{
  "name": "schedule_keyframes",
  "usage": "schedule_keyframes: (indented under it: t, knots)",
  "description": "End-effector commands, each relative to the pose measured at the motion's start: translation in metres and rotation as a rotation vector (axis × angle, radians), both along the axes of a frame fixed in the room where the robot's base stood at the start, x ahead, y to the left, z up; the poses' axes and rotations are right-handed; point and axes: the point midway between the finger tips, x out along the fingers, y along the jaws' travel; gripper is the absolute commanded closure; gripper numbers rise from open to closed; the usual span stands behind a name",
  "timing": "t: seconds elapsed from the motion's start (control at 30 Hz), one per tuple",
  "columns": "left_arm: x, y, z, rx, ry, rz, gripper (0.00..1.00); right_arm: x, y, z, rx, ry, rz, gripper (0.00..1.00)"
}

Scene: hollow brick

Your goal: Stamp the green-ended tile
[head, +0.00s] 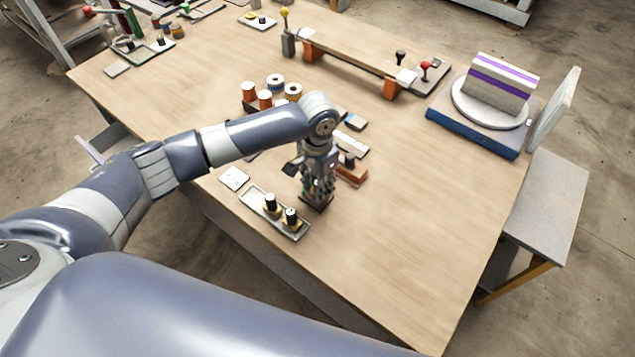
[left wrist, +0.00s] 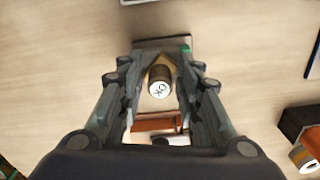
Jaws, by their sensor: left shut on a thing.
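My left gripper (head: 316,196) points down over the near middle of the table. It is shut on a stamp (left wrist: 159,82) with a round, pale top marked "OK" and a brownish base. A dark tile (head: 318,205) lies under the fingertips; in the left wrist view the tile (left wrist: 150,43) shows a green end (left wrist: 186,48) beyond the stamp. I cannot tell whether the stamp touches it. A tray (head: 279,223) left of the gripper holds two more dark-handled stamps (head: 270,201). My right gripper is not in view.
A red-brown block (head: 354,175) stands just beyond the gripper. A white card (head: 234,178) lies left of it, and spools (head: 275,82) stand behind the arm. A bench fixture (head: 350,53) and a blue-based stand (head: 470,130) are farther back. The near right table is clear.

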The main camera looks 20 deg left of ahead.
Motion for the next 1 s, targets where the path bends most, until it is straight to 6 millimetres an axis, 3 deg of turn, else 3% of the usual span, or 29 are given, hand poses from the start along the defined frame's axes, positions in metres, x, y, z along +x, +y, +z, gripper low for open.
schedule_keyframes:
  t: [1.0]
  knots:
    - [-0.0004,-0.0006,-0.0007,-0.001,0.001,-0.001,0.83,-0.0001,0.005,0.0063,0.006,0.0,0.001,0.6]
